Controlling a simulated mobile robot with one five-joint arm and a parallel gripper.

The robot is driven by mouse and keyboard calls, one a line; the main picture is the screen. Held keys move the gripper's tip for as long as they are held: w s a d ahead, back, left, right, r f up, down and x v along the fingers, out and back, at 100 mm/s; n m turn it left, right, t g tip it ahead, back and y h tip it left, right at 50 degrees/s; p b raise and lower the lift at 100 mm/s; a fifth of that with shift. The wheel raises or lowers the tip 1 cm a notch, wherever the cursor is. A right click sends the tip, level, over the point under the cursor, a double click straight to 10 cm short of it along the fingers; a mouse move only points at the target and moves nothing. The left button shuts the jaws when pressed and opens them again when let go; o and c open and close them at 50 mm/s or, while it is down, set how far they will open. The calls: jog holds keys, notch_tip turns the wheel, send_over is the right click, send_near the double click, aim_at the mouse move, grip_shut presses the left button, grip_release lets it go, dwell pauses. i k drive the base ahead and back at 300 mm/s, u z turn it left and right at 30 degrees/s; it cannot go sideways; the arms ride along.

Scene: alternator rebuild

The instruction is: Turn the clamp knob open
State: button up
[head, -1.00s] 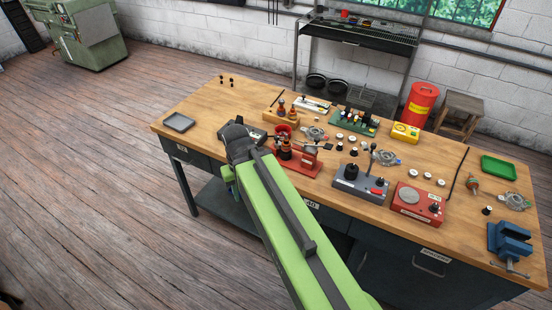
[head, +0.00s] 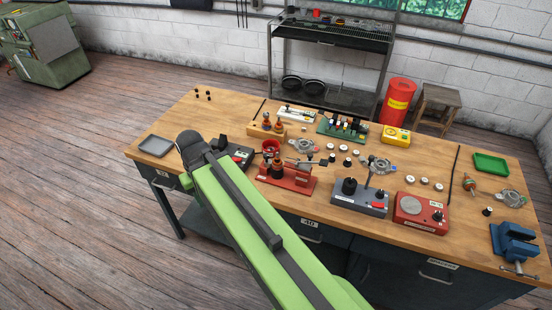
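A red fixture (head: 290,184) stands on the workbench right of my arm, with a red cup, orange-brown and black parts and a small metal arm. A grey box (head: 360,201) to its right carries a black knob (head: 349,186), a lever and a red part. I cannot tell which part is the clamp knob, or whether it is open. My green arm reaches up from the bottom, its dark end joint (head: 192,146) over the bench's left part. My gripper's fingers are hidden behind the arm. A dark device (head: 236,157) is partly covered by the arm.
A red box (head: 420,212) with a round plate and a blue vise (head: 514,243) stand to the right. A grey tray (head: 155,145) lies at the left, a green tray (head: 490,164) at the right. The wooden workbench (head: 222,118) has free room at its back left.

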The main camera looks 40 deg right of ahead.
aim_at(267, 156)
jog(key=z, duration=0.1)
jog(key=i, duration=0.65)
jog(key=z, duration=1.3)
